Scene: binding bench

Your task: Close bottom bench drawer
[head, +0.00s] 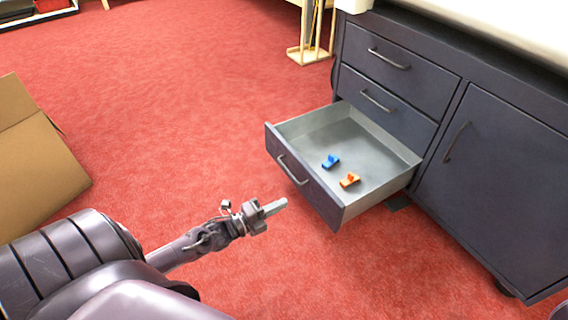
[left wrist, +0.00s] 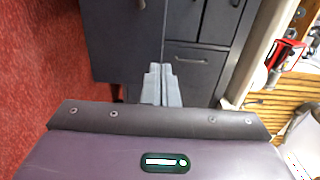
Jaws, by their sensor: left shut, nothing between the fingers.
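The bottom bench drawer (head: 308,187) is pulled out of the dark bench cabinet (head: 505,150) in the head view. Its front has a curved metal handle (head: 291,170). My right gripper is not in view.
Two drawers above, the top (head: 392,65) and the middle (head: 380,105), are closed, as is the cabinet door at right. A cardboard box (head: 35,145) stands on the red carpet at left. A wooden stand (head: 311,45) is beyond the bench. Carpet between is clear.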

